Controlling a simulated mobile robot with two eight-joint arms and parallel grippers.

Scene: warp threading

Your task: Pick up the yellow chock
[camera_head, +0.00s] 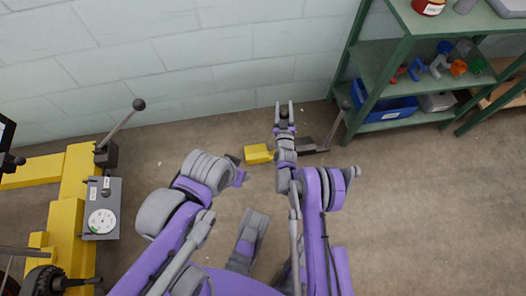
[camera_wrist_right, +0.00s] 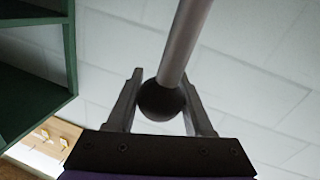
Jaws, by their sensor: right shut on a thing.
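The yellow chock (camera_head: 258,154) shows low in the middle of the head view, just left of my right forearm, which hides its right side. I cannot tell whether it touches the floor. My right gripper (camera_head: 285,108) is shut on a dark ball knob, seen close in the right wrist view (camera_wrist_right: 160,100) between the two fingers. A grey rod (camera_wrist_right: 186,40) runs from the knob; it appears to be the chock's handle, but their joint is hidden. My left arm ends near the chock's left side; its gripper (camera_head: 238,168) is small and its fingers are unclear.
A dark chock-like block (camera_head: 306,145) with its own knobbed rod (camera_head: 345,107) stands close right of my right arm. A green shelf (camera_head: 373,80) with a blue bin (camera_head: 385,108) is at the right. Yellow machinery (camera_head: 70,205) is at the left.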

